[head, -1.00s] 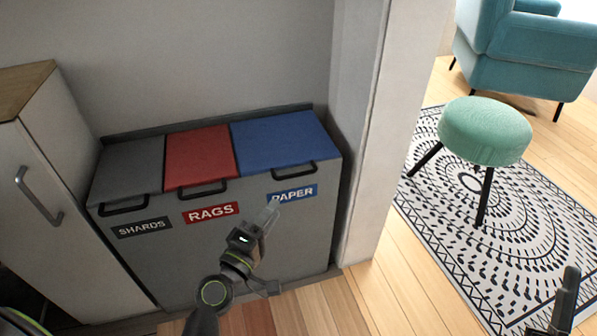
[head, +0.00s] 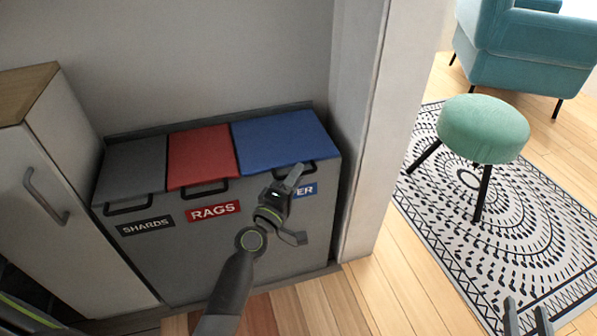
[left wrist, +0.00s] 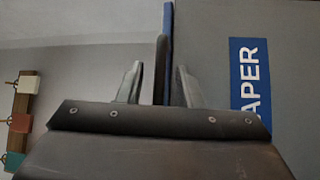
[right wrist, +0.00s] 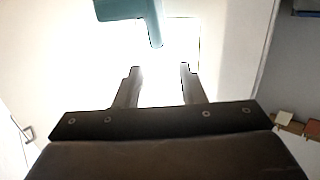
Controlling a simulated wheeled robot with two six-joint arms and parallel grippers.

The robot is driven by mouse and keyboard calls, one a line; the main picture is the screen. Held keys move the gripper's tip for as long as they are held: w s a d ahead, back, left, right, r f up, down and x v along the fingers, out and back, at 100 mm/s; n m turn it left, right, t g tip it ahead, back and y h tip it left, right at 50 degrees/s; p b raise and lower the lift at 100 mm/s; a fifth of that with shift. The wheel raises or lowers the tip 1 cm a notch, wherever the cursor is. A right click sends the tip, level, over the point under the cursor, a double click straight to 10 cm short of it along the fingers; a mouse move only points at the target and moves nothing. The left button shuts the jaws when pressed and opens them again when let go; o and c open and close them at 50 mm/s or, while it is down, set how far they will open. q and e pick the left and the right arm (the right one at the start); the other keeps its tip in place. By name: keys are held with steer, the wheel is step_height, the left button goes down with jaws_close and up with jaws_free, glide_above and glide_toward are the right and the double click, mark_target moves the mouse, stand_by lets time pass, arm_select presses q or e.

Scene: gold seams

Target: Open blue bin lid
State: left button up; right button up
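The blue lid (head: 284,140) lies closed on the right compartment of the grey bin cabinet, above the PAPER label, which my left arm partly covers. Its dark handle (head: 315,166) at the front edge is partly hidden behind my left gripper (head: 292,181). In the left wrist view the fingers (left wrist: 156,88) are apart, with the dark handle (left wrist: 161,62) and the thin blue lid edge (left wrist: 168,18) between them; I cannot tell whether they touch it. My right gripper (head: 527,320) is open and empty, low at the right, over the rug; its fingers also show in the right wrist view (right wrist: 159,85).
The red RAGS lid (head: 201,155) and grey SHARDS lid (head: 133,165) are closed beside it. A white cabinet (head: 75,220) stands at the left, a wall post (head: 375,130) at the right. A green stool (head: 483,130) stands on the patterned rug (head: 520,225).

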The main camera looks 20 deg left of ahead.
arm_select(q)
steer(key=shift+x, duration=0.8)
jaws_close()
